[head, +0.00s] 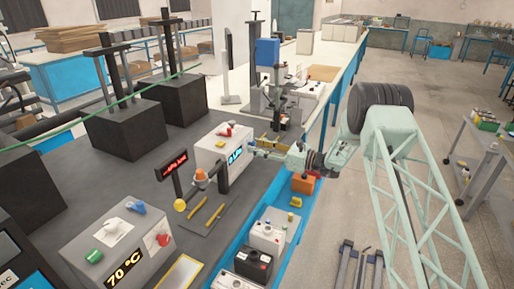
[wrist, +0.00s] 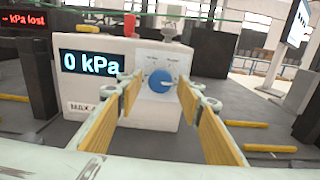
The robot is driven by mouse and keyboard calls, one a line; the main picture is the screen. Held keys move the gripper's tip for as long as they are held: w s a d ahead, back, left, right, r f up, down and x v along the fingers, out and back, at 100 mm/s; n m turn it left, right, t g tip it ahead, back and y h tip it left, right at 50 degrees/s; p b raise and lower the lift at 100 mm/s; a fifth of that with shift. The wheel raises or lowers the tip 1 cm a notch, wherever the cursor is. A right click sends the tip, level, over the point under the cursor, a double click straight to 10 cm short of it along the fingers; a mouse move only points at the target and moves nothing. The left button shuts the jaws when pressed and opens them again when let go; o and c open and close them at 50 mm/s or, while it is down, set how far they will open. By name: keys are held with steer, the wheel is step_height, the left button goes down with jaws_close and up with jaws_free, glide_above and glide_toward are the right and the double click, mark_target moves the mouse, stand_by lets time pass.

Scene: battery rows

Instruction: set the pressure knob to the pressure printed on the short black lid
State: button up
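The pressure box (wrist: 140,110) is pale grey, with a lit display (wrist: 92,63) reading 0 kPa. To the right of the display is a round blue pressure knob (wrist: 161,81) on a white dial plate whose small markings are unreadable. My gripper (wrist: 161,95) is open, its yellow-padded fingers on either side of the knob in the picture; I cannot tell whether they touch it. In the head view my gripper (head: 262,145) is at the box's right side. White containers stand in a blue tray; one has a black lid (head: 253,262), and no print on it is readable.
A red-lit sign (wrist: 24,22) ends in "kPa lost" in the wrist view. A grey box (head: 118,245) reading 70 °C stands at the front left. Yellow bars (head: 215,214) lie on the dark bench. A red piece (head: 224,130) sits atop the pressure box.

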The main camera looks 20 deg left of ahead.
steer(key=shift+d, duration=0.1)
steer(key=s+d, duration=0.1)
steer(key=d, duration=1)
steer(key=shift+d, duration=0.35)
steer(key=shift+r, duration=0.15)
steer(key=s+d+r+n+g+h, duration=0.1)
steer(key=s+d+r+n+h, duration=0.3)
steer(key=s+r, duration=0.5)
steer(key=s+d+r+n+g+h, duration=0.1)
steer(key=s+d+r+n, duration=0.3)
steer(key=s+r, duration=0.5)
steer(key=s+d+r+n+g+h, duration=0.25)
steer(key=s+d+r, duration=0.35)
steer(key=s+r, duration=0.3)
steer(key=s+d+r+n+t+h, duration=0.1)
steer(key=s+d+n+t+h, duration=0.2)
steer(key=s+d, duration=1.2)
steer(key=s+d+r+n+t+h, duration=0.1)
steer(key=s+d+n+t+h, duration=0.3)
steer(key=s+d, duration=1.2)
steer(key=s+n+h, duration=0.1)
steer(key=s+h, duration=0.2)
steer(key=s, duration=0.4)
steer(key=shift+s+r+n, duration=0.25)
steer(key=shift+r+n, duration=0.1)
steer(key=shift+r, duration=0.05)
